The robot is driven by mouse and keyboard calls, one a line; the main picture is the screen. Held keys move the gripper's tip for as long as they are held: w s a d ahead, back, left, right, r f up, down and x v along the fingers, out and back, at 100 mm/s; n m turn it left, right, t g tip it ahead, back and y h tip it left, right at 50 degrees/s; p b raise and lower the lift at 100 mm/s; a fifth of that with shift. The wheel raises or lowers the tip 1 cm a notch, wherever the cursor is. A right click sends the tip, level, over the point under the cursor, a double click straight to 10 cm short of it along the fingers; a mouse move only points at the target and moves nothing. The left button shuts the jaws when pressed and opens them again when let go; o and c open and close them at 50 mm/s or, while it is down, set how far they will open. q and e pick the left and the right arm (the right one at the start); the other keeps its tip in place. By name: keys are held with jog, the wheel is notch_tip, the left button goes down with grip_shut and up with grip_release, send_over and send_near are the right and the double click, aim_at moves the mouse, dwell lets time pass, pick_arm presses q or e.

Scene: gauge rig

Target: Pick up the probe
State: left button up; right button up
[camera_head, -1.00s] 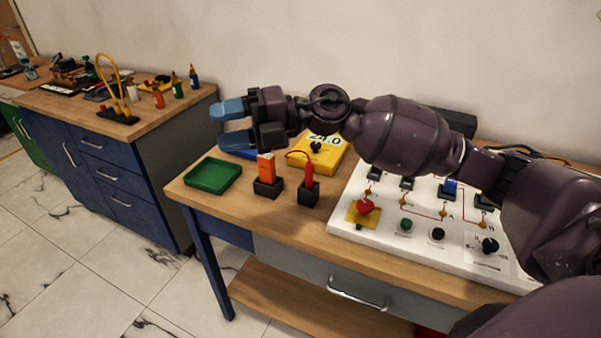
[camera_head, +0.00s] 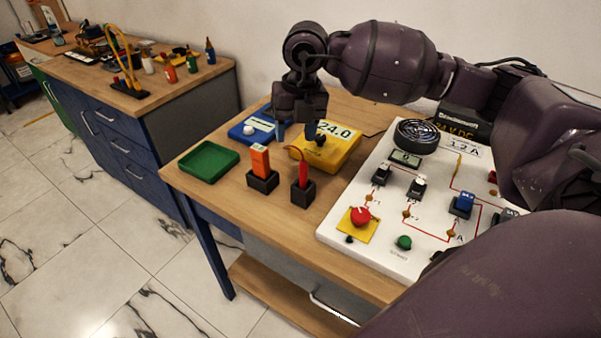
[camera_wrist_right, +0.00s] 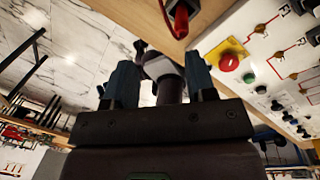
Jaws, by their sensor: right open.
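The red probe (camera_head: 303,174) stands upright in a small black holder (camera_head: 302,194) on the wooden bench. A red lead runs from it towards the yellow meter (camera_head: 330,149), which reads 24.0. The probe also shows in the right wrist view (camera_wrist_right: 181,20), at the top edge and beyond the fingers. My right gripper (camera_head: 297,131) points down, open and empty, behind and above the probe, near the meter. Its two blue fingers stand apart in the right wrist view (camera_wrist_right: 160,80). My left gripper is not in view.
An orange block-like tool (camera_head: 260,160) stands in a black holder (camera_head: 262,182) left of the probe. A green tray (camera_head: 208,163) and a blue device (camera_head: 252,129) lie further left. A white panel (camera_head: 336,232) with a red button (camera_head: 360,216) is on the right.

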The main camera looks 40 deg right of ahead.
aim_at(303, 161)
jog(key=shift+s+d+m+h, duration=0.25)
jog(key=shift+d+m+h, duration=0.25)
jog(key=shift+d, duration=0.25)
jog(key=shift+s+m+g, duration=0.3)
jog(key=shift+a, duration=0.1)
notch_tip(303, 161, down, 11)
jog(key=shift+r+b, duration=0.1)
jog(key=shift+b, duration=0.3)
grip_shut()
